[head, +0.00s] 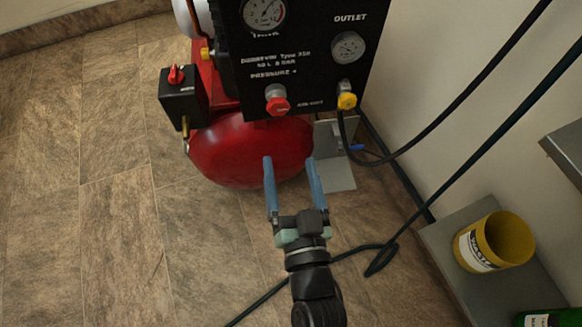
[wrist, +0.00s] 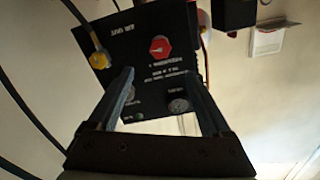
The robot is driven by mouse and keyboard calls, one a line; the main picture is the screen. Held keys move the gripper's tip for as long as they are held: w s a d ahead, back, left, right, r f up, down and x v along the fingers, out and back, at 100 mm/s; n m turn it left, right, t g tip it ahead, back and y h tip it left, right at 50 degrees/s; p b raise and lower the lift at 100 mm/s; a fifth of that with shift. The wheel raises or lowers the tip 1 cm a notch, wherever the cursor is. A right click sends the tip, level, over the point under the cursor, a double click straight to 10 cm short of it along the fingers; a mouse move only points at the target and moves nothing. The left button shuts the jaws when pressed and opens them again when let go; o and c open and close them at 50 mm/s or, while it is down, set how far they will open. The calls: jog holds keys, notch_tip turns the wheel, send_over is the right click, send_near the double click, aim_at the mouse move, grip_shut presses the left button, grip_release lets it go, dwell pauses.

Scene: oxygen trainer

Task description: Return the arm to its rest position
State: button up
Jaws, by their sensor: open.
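My gripper (head: 291,170) is in the lower middle of the head view, its two blue-grey fingers spread apart with nothing between them. It appears in front of the red tank (head: 245,150) of the compressor; I cannot tell the exact gap. In the wrist view my gripper (wrist: 160,85) also shows open and empty, with the black panel (wrist: 150,55) beyond the fingers. The panel in the head view (head: 290,75) carries two gauges, a red knob (head: 278,99) and a yellow outlet fitting (head: 346,100).
A black switch box with a red knob (head: 181,95) sits left of the tank. A black hose (head: 455,98) runs from the fitting along the wall. A yellow waste bin (head: 494,242) stands on a grey shelf at right, near a green bottle (head: 543,318). The tiled floor at left is clear.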

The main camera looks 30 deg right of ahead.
dwell(0.4)
jog(key=w+a+r+n+t+y+p, duration=0.1)
jog(key=w+a+r+n+t, duration=0.15)
jog(key=r, duration=0.85)
jog(key=w+a+r+n+t+y, duration=0.1)
jog(key=w+a+r+t+y, duration=0.2)
jog(key=r, duration=0.8)
jog(key=w+a+r+n+t+p, duration=0.1)
jog(key=w+a+r+n, duration=0.2)
jog(key=r, duration=0.8)
jog(key=s+a+r+t+y+p, duration=0.15)
jog(key=s+r, duration=0.25)
jog(key=r, duration=0.8)
jog(key=s+a+r+t+h+p, duration=0.1)
jog(key=s+a+r+t, duration=0.15)
jog(key=r, duration=0.95)
notch_tip(320, 180, up, 36)
jog(key=p, duration=3.6)
jog(key=shift+s+n+p, duration=0.25)
jog(key=shift+n+p, duration=0.1)
jog(key=shift+p, duration=0.05)
jog(key=shift+d+g+y, duration=0.1)
jog(key=shift+g+y, duration=0.15)
